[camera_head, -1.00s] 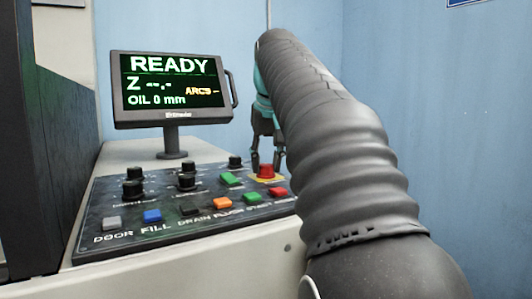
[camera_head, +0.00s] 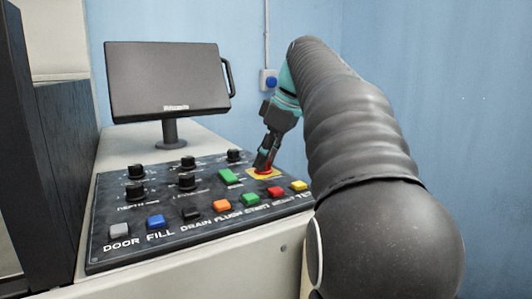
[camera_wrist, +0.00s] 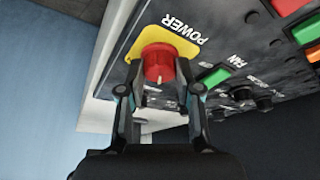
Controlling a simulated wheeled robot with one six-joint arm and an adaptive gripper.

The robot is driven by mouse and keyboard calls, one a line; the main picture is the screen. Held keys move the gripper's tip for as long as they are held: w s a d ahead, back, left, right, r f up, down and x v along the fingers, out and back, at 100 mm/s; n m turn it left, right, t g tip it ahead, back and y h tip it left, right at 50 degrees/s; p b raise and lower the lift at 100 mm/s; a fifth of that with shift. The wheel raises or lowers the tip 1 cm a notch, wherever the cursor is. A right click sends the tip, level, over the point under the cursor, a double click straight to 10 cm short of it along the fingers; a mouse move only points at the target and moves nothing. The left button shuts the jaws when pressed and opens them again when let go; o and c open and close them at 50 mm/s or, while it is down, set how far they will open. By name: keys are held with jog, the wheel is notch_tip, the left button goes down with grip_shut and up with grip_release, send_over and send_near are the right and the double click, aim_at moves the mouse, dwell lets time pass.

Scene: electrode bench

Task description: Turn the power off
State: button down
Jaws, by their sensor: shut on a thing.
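The red power knob (camera_head: 263,171) sits on a yellow plate at the back right of the control panel (camera_head: 110,215). The knob also shows in the wrist view (camera_wrist: 158,63), beside the word POWER on the yellow plate (camera_wrist: 165,35). My gripper (camera_wrist: 158,92) points down at the panel and is shut on the knob, with a finger on each side of it. In the head view my gripper (camera_head: 266,156) partly covers the knob. The monitor (camera_head: 165,80) behind the panel has a dark, blank screen.
A green button (camera_head: 228,176) and several black dials stand left of the knob. A row of coloured buttons, including a yellow one (camera_head: 299,186), runs along the panel's front edge. A wall box with a blue button (camera_head: 269,80) is behind my gripper.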

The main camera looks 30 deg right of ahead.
jog(key=shift+f+n+g, duration=0.1)
jog(key=shift+n+g, duration=0.2)
jog(key=shift+n, duration=0.7)
jog(key=shift+y, duration=0.3)
jog(key=c, duration=0.8)
grip_release()
jog(key=v, duration=0.5)
jog(key=shift+d+r, duration=0.15)
jog(key=shift+r, duration=0.15)
jog(key=shift+v, duration=0.95)
